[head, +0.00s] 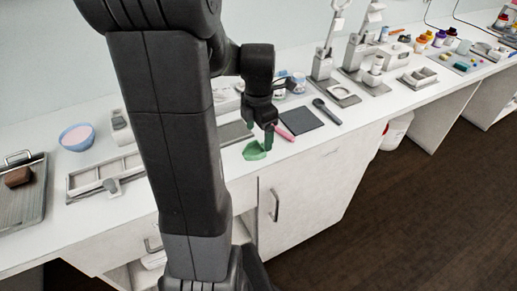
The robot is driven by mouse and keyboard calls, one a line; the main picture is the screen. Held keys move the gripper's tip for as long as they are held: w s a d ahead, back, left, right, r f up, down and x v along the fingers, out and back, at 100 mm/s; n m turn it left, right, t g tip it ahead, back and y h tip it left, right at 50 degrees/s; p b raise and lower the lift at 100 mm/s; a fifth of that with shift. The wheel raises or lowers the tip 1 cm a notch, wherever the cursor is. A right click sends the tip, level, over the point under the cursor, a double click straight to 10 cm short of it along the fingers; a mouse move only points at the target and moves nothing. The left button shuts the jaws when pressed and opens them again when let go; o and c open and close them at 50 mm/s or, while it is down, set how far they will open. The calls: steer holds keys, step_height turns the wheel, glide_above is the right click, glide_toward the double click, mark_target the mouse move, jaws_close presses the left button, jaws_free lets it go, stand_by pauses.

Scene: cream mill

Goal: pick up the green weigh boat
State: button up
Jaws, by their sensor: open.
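The green weigh boat (255,151) lies on the white counter near its front edge, in the middle of the head view. My gripper (268,137) points down just above and at the right of the boat. Its jaws are open, and one fingertip overlaps the boat's right end in the picture. I cannot tell whether the finger touches the boat. My arm covers the counter to the left of the boat.
A pink marker (285,132), a dark square mat (301,121) and a dark spoon (326,111) lie close on the right. A grey mat (235,132) is behind. A divided tray (104,172) and a bowl (77,138) stand left. Cabinets are below the counter.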

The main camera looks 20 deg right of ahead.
mark_target(256, 152)
steer(key=f, duration=0.4)
steer(key=shift+w+a, duration=0.35)
steer(key=shift+a, duration=0.05)
steer(key=shift+f, duration=0.65)
steer(key=c, duration=1.1)
steer(key=shift+o, duration=0.2)
step_height(256, 152, up, 10)
